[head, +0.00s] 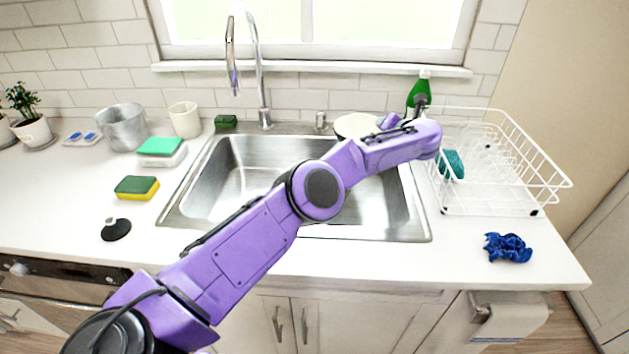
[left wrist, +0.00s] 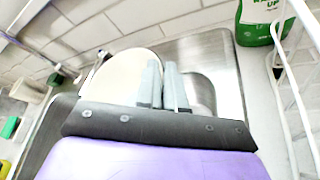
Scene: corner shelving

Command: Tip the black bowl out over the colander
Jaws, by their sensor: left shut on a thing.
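My left gripper (head: 387,121) is at the back right of the sink, partly hidden by its own wrist. In the left wrist view its two pale fingers (left wrist: 163,88) stand close together, shut at the edge of a cream round dish (left wrist: 108,72). The dish also shows in the head view (head: 352,125), at the back rim of the sink; the arm hides part of it. Whether it is a bowl or a plate I cannot tell. No black bowl and no clear colander show. My right gripper is out of view.
The steel sink (head: 240,150) lies below my arm. A white dish rack (head: 530,165) and a green bottle (head: 418,90) stand right of it. A metal pot (head: 124,127), white cup (head: 185,120) and sponges (head: 137,187) are left. A blue cloth (head: 508,248) lies front right.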

